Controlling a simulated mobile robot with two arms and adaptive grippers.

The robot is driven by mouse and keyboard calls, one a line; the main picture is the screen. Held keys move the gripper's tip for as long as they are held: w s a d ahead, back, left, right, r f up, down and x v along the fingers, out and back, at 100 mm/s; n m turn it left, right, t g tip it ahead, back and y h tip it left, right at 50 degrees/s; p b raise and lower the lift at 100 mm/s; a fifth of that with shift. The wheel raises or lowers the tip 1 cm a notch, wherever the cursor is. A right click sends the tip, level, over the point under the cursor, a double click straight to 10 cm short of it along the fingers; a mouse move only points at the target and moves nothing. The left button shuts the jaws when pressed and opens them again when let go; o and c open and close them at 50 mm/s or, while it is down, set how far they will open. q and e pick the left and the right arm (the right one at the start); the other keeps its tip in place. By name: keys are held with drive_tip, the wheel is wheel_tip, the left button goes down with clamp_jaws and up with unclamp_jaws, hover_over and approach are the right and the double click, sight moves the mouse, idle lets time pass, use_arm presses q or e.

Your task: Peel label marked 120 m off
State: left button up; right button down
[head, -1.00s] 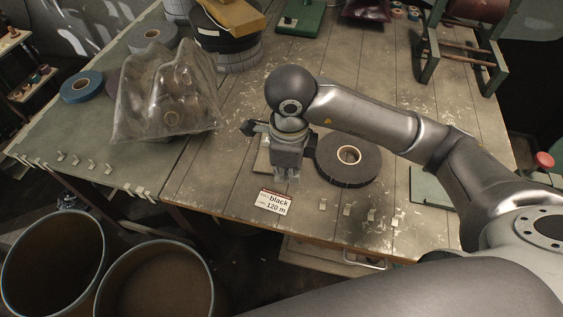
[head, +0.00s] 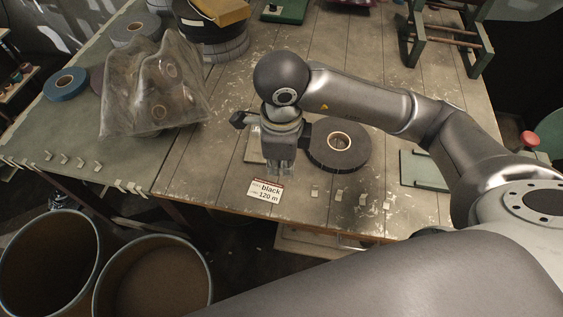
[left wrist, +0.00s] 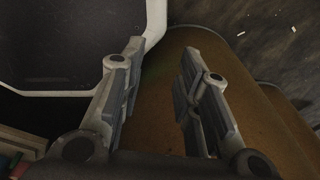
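The white label (head: 265,190) with a dark red top strip reads "black" and "120 m". It appears to lie flat near the table's front edge. My right gripper (head: 278,169) points down just behind the label, its fingertips close to the label's far edge. I cannot tell whether they touch it or how wide they are apart. A black tape roll (head: 338,147) with a tan core lies flat to the right of my right gripper. My left gripper (left wrist: 160,75) shows in the left wrist view, its fingers apart with nothing between them.
The worn wooden table (head: 215,165) has bare room left of the label. Several small tape pieces (head: 338,195) lie near its front edge. A clear plastic bag (head: 150,90) of rolls stands at the left. Two round bins (head: 205,270) stand below the table.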

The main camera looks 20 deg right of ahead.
drive_tip(key=shift+r+p, duration=0.75)
drive_tip(key=shift+r, duration=0.65)
